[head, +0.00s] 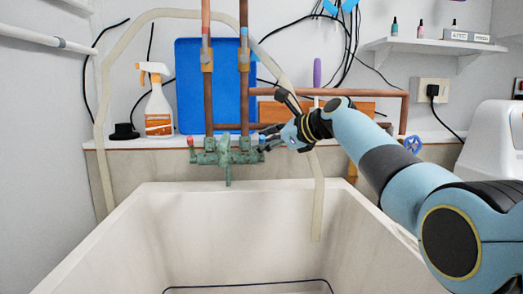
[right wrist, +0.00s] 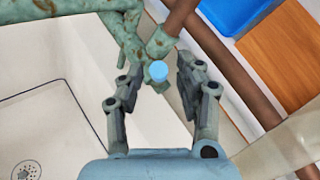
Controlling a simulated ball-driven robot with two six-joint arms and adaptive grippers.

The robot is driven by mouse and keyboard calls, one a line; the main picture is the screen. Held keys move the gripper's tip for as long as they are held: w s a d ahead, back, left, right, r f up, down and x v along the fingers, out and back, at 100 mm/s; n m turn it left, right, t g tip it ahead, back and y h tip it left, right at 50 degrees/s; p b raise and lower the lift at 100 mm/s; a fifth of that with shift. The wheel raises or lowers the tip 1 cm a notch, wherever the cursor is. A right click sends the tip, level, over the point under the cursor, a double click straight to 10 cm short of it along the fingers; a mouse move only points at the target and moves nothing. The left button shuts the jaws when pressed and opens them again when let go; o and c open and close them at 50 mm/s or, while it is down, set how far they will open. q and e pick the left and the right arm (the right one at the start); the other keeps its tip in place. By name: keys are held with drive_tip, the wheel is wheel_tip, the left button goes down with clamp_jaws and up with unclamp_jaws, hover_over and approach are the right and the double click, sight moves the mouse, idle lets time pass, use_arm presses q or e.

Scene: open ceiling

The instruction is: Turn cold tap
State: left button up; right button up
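The greenish, weathered tap fitting (head: 225,152) sits on the wall above the back rim of the sink. The cold tap (head: 262,141) is at its right end; its blue cap (right wrist: 158,72) shows clearly in the right wrist view. The other tap (head: 191,142), with a reddish cap, is at the left end. My right gripper (head: 268,139) reaches in from the right to the cold tap. In the right wrist view its two fingers (right wrist: 158,66) are apart, one on either side of the blue cap, with gaps visible. My left gripper is in neither view.
Copper pipes (head: 244,105) rise from the fitting, and one runs right along the wall. A pale hose (head: 318,195) hangs into the white sink (head: 150,225). A spray bottle (head: 157,105) and a blue board (head: 190,80) stand on the ledge behind.

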drive_tip(key=shift+w+a+f, duration=0.25)
drive_tip(key=shift+w+a, duration=0.2)
clamp_jaws()
idle(0.3)
